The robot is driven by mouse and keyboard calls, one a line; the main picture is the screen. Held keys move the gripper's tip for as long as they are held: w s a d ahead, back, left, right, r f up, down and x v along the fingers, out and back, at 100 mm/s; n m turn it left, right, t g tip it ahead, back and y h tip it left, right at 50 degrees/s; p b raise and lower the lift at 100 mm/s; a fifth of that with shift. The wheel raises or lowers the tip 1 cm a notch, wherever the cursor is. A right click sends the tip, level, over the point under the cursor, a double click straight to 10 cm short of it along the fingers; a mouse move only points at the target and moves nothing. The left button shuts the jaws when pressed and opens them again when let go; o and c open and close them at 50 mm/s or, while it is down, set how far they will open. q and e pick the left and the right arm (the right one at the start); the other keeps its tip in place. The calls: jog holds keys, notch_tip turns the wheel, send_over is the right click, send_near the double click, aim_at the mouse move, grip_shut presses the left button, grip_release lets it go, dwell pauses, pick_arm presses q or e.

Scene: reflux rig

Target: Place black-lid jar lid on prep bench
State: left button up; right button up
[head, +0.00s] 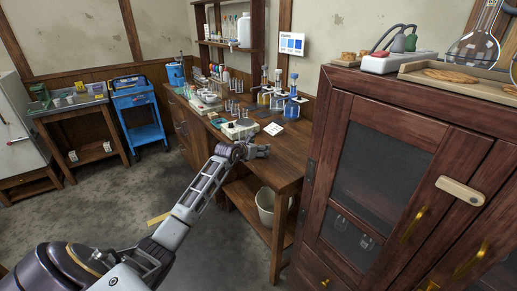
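A wooden bench (288,168) runs along the back wall to the left of the dark cabinet; I take it to be the prep bench. My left arm reaches in from the lower left, and my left gripper (262,151) is over the near end of the bench top, pointing right. The gripper is too small to tell whether its fingers are open or shut, or whether they hold a lid. I cannot make out the black-lid jar or its lid among the small items. My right gripper is not in view.
A tall dark wood cabinet (325,150) stands close on the right. A bin (266,207) is under the bench. A blue cart (140,112) stands back left.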

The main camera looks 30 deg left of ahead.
pick_arm(q)
jog(key=shift+f, duration=0.15)
jog(key=o, duration=0.7)
jog(key=shift+c, duration=0.2)
jog(key=shift+o, duration=0.4)
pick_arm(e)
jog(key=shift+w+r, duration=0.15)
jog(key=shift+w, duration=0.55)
